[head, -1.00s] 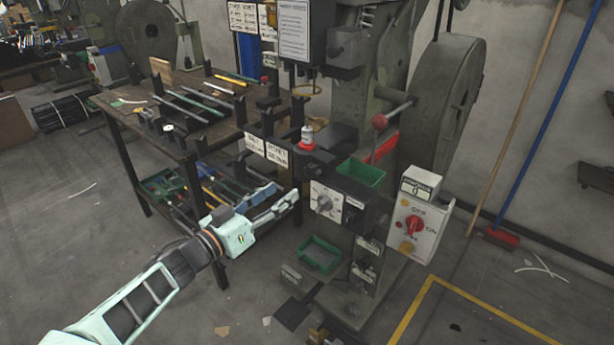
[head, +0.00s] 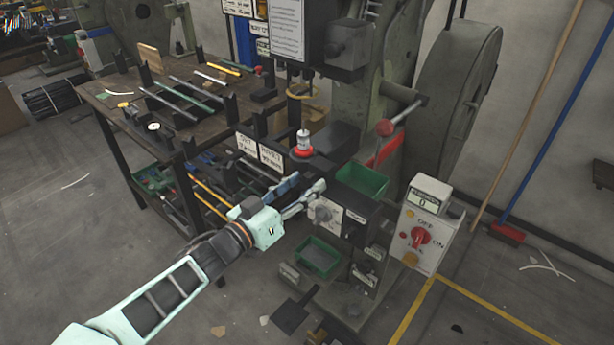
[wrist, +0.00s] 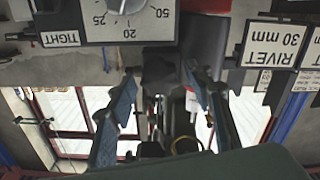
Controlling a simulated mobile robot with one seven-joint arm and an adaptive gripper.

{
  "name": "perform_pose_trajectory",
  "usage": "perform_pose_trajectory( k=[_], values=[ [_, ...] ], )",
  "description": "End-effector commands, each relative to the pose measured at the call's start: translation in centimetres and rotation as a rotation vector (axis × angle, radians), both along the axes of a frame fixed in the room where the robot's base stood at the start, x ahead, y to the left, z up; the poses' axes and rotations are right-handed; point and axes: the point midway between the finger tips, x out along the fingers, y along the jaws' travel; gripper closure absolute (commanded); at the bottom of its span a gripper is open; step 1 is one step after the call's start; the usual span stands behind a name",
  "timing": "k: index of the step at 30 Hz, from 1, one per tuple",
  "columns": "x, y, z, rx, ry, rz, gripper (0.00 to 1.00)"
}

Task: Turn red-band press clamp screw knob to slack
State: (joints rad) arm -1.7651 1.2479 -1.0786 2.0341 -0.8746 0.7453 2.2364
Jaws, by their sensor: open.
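The press (head: 345,105) with a red band (head: 385,150) stands right of centre in the head view. A grey knob (head: 321,212) sits on a pale dial plate on its front, partly covered by my gripper. My gripper (head: 310,185) is open at the plate's left side, its fingers pointing toward the press.
A green bin (head: 362,180) sits on the press just above the dial, and another green bin (head: 318,257) sits below it. A switch box (head: 420,225) with a red switch stands to the right. A workbench (head: 115,105) with rods stands left of the press.

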Motion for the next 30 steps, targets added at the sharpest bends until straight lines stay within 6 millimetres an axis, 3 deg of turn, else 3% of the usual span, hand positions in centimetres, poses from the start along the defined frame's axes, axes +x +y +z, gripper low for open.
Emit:
perform_pose_trajectory(
  k=[11,22,30],
  values=[
    [-0.08,-0.10,0.00,0.000,-0.001,0.001,0.54],
    [-0.09,-0.13,0.01,0.000,0.000,0.000,0.95],
    [-0.07,-0.14,0.10,-0.022,0.017,0.000,0.95]
  ],
)
